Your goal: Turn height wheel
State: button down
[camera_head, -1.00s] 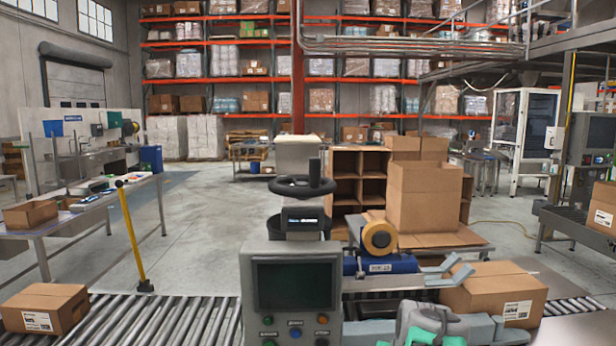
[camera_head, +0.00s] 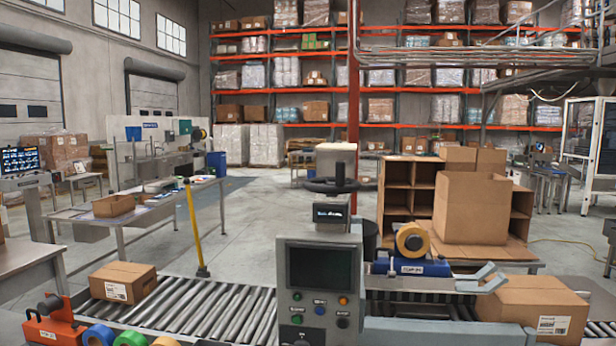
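The height wheel is a black handwheel (camera_head: 331,186) with an upright knob on its right side. It sits on top of a grey column just right of the picture's middle, above a small dark display (camera_head: 330,213). Below it is a grey control panel (camera_head: 320,280) with a dark screen and several coloured buttons. My gripper is not in view, and nothing touches the wheel.
A roller conveyor (camera_head: 190,310) crosses the front, with a carton (camera_head: 123,282) at left and another carton (camera_head: 534,305) at right. A blue tape dispenser (camera_head: 411,265) stands right of the panel. An orange tape dispenser (camera_head: 55,328) is front left. Open floor lies behind.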

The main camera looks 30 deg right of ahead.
aim_at(339, 184)
jog(key=u, duration=0.7)
jog(key=i, duration=0.65)
jog(key=z, duration=0.9)
